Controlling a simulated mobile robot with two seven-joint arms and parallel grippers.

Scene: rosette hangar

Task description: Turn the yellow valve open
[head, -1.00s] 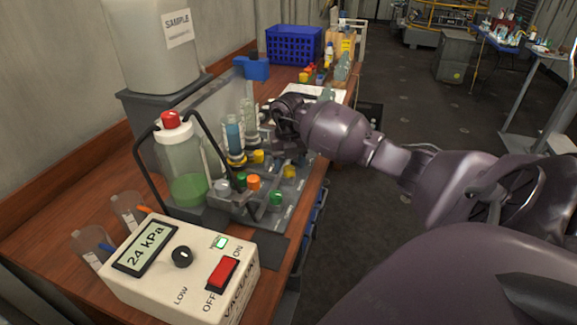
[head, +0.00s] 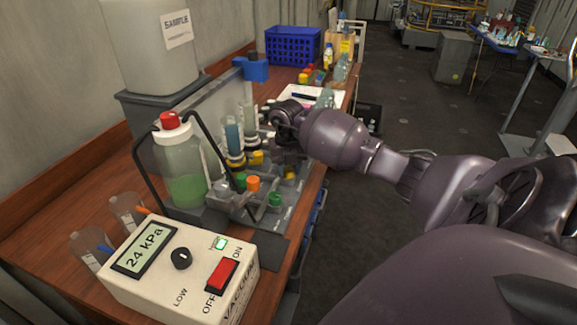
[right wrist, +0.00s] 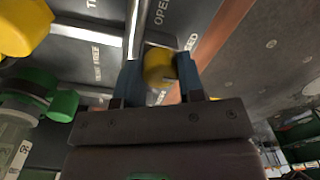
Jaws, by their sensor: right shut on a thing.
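The yellow valve handle (right wrist: 158,66) sits between the two blue fingertips of my right gripper (right wrist: 160,80) in the right wrist view. The gripper is shut on it. "OPEN" and part of another word are printed on the dark panel beyond the handle. In the head view my right gripper (head: 287,152) is down at the right side of the valve panel and hides most of the handle it holds. Another yellow knob (head: 256,158) is just left of the gripper; a yellow knob (right wrist: 25,28) also shows at the upper left of the wrist view. My left gripper is not in view.
Orange (head: 253,183) and green (head: 275,199) knobs stand on the panel nearer to me. A bottle of green liquid (head: 183,165) and a vacuum box (head: 185,265) reading 24 kPa are at the left. A blue crate (head: 292,46) is farther back.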

